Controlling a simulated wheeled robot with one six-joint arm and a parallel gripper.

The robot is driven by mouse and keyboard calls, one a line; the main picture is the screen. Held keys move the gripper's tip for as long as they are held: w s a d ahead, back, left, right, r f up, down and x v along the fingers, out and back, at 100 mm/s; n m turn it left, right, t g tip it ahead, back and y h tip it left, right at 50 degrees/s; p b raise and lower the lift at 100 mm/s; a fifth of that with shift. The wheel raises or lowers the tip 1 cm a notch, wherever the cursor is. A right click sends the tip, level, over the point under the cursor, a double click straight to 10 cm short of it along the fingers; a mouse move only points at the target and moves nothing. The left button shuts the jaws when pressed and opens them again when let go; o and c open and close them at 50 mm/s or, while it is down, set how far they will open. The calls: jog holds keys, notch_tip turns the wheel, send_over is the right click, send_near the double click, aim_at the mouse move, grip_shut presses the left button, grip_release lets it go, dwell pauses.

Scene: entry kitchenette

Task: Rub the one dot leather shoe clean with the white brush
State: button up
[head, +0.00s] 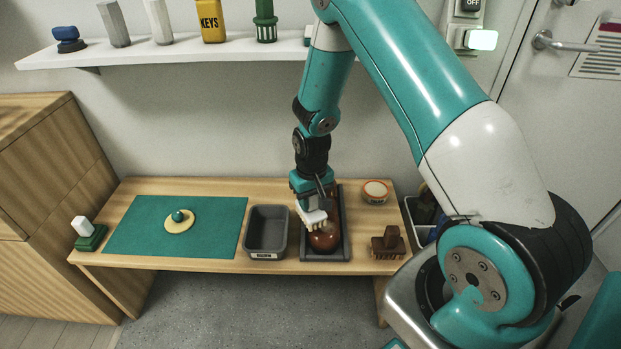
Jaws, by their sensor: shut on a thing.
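A brown leather shoe (325,239) lies in a dark grey tray (343,246) on the wooden bench. Its toe end faces me; its far part is partly hidden by my gripper, and I cannot make out any dot on it. My gripper (312,203) points down over the tray, shut on the white brush (313,217). The brush is at the shoe's upper left and appears to touch it, though a small gap cannot be ruled out.
A grey bin (267,253) stands left of the tray. A brown brush (387,243) and a round orange-rimmed tin (375,192) are to the right. A teal mat (140,229) with a yellow disc and a green-and-white block (88,234) are left. A shelf (180,50) hangs above.

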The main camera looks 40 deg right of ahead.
jog(key=shift+r+p, duration=1.85)
jog(key=shift+r, duration=0.6)
jog(key=shift+f+b, duration=0.15)
jog(key=shift+b, duration=0.15)
jog(key=shift+f+b, duration=0.1)
jog(key=shift+b, duration=0.4)
jog(key=shift+s+b, duration=0.1)
jog(key=shift+b, duration=0.35)
